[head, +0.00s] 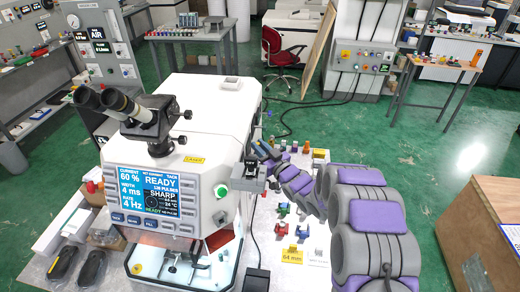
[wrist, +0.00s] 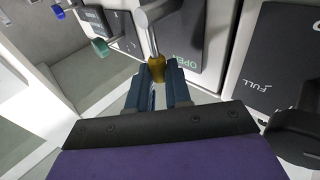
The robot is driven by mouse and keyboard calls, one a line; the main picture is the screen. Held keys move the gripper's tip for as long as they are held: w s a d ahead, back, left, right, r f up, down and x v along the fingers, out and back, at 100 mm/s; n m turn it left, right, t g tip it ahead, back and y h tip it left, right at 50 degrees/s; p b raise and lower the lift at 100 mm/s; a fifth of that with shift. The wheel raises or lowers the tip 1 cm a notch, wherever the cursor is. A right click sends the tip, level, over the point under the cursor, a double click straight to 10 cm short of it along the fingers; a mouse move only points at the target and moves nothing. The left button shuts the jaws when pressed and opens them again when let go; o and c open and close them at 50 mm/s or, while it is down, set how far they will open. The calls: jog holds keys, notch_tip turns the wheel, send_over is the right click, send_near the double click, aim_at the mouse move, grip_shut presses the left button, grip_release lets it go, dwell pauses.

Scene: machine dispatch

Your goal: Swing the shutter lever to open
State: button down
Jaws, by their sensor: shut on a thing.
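The shutter lever (wrist: 154,40) is a grey shaft with a brass-coloured knob (wrist: 157,66) at its end, at the upper middle of the wrist view. My gripper (wrist: 158,74) is shut on that knob, one dark finger on each side. A dark plate with the word OPEN (wrist: 181,64) lies just right of the knob. In the head view my arm reaches to the right side of the white machine (head: 185,98); the lever cannot be made out there.
A second dark plate marked FULL (wrist: 258,86) is at the right of the wrist view, with a dark round part below it. A small green-tipped lever (wrist: 101,47) and a blue-tipped one (wrist: 58,12) stand at upper left. Small parts (head: 283,208) lie on the bench under my arm.

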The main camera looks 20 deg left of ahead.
jog(key=c, duration=1.3)
grip_release()
jog(key=shift+c, duration=0.2)
jog(key=b+v, duration=0.1)
jog(key=v, duration=1.6)
jog(key=shift+f, duration=0.1)
